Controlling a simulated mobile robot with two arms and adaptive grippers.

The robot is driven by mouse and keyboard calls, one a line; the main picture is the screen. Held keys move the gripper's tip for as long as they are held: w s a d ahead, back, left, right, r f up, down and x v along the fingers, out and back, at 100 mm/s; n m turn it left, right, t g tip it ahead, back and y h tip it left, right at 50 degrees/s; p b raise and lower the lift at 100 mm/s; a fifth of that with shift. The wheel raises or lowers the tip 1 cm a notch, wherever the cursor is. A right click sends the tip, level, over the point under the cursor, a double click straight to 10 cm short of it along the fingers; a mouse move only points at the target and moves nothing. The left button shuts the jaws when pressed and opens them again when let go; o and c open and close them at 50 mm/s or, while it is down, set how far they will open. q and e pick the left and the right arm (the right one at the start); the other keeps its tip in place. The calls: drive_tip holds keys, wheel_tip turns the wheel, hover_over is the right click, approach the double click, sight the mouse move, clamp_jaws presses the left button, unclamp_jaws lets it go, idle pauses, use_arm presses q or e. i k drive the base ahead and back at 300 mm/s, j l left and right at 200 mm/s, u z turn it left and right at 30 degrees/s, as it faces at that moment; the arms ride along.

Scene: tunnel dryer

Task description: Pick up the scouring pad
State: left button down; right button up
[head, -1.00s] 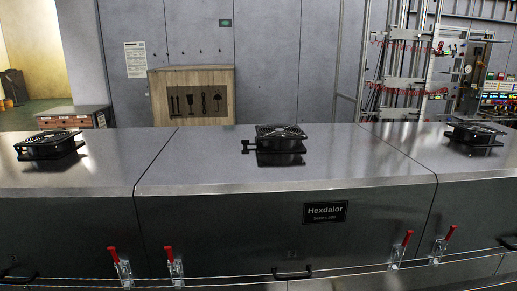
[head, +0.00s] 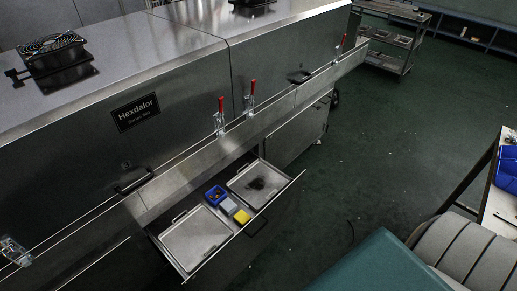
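An open drawer (head: 268,221) juts out from the front of the dryer in the head view. Between its two metal trays are a small yellow block (head: 241,216), a pale grey block (head: 229,206) and a small blue bin (head: 222,202) with small yellowish contents. A dark patch (head: 256,184) lies on the right tray (head: 277,184); I cannot tell if it is a stain or an object. I cannot tell for sure which of these is the scouring pad. Neither of my grippers is in view.
The left tray (head: 194,239) looks empty. The dryer (head: 180,92) carries red-handled clamps (head: 221,104) and a long front ledge (head: 205,155). A table with blue bins (head: 507,168) stands at the right, a metal cart (head: 392,38) at the back. The green floor (head: 390,135) between is clear.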

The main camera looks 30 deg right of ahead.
sight(241, 218)
drive_tip(key=z, duration=0.95)
